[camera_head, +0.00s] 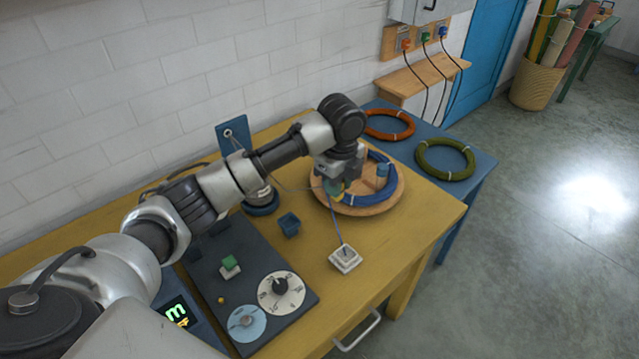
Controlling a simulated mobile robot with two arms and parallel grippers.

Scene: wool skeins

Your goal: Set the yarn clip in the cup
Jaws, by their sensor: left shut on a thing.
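My left gripper (335,184) points down over the left part of the round wooden tray (350,209). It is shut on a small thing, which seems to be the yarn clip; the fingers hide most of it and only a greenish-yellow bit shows. A blue strand runs from there down to a white square block (345,259) on the yellow table. A small dark blue square cup (289,223) stands upright on the table, left of the tray and apart from the gripper. My right gripper is out of view.
A blue skein (379,187) lies in the tray. A dark panel (240,290) with dials and a green button covers the table's front left. Orange (390,125) and olive (445,160) skeins lie on a blue side table. A thin cord hangs behind my arm.

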